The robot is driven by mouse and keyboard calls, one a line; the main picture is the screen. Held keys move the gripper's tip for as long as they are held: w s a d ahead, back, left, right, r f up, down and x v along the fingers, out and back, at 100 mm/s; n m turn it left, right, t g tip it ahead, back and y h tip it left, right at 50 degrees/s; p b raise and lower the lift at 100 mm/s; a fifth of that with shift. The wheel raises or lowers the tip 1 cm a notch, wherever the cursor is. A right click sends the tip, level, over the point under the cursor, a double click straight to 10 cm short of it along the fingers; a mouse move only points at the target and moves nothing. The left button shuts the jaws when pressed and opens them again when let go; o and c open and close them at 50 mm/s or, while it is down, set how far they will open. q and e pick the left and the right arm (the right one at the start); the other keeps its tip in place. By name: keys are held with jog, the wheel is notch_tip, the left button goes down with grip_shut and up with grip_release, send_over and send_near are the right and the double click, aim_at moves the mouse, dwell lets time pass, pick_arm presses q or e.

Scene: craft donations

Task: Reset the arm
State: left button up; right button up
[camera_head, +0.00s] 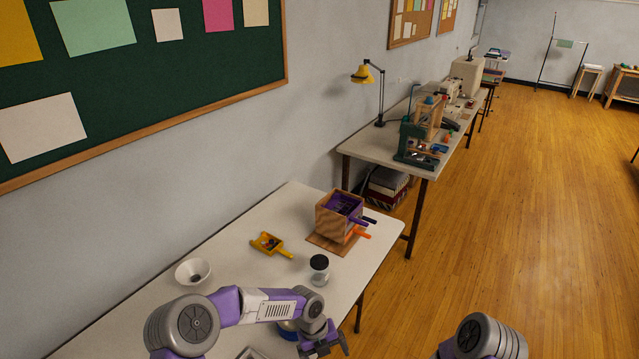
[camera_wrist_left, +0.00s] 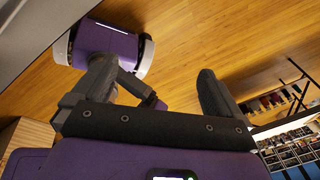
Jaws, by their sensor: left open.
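My left arm reaches in from the bottom left of the head view, bent over the front of the white table (camera_head: 222,250). Its gripper (camera_head: 330,345) is low, by the table's front edge, partly cut off by the frame. In the left wrist view the two dark fingers (camera_wrist_left: 155,95) stand wide apart with nothing between them, and wooden floor shows beyond. Only a rounded grey and purple part of my right arm (camera_head: 485,338) shows at the bottom right; its gripper is out of frame.
A second table (camera_head: 398,140) with a lamp (camera_head: 362,74) stands behind. Floor (camera_head: 510,220) to the right is clear.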

jog(key=s+d+f+n+g+h, duration=0.35)
jog(key=s+n, duration=0.25)
jog(key=s, duration=0.3)
pick_arm(q)
jog(key=s+a+f+n, duration=0.3)
jog(key=s+n, duration=0.3)
jog(key=n, duration=0.5)
jog(key=s+a+f+n+t+b, duration=0.1)
jog(key=s+a+f+n, duration=0.3)
jog(key=s+n, duration=0.3)
jog(key=s+a+f+n+t+h+b, duration=0.1)
jog(key=s+a+f+n, duration=0.3)
jog(key=n, duration=1.3)
jog(key=s+f, duration=0.2)
jog(key=s, duration=0.1)
jog(key=shift+s+a, duration=0.25)
pick_arm(e)
jog(key=w+d+f+n+t+h, duration=0.1)
jog(key=w+d+n+t+h, duration=0.1)
jog(key=d+n, duration=0.4)
jog(key=n+t+h, duration=0.1)
jog(key=n+h, duration=0.1)
jog(key=n, duration=0.2)
jog(key=shift+w+d+f+n, duration=0.2)
jog(key=shift+f+n, duration=0.05)
jog(key=shift+n, duration=0.15)
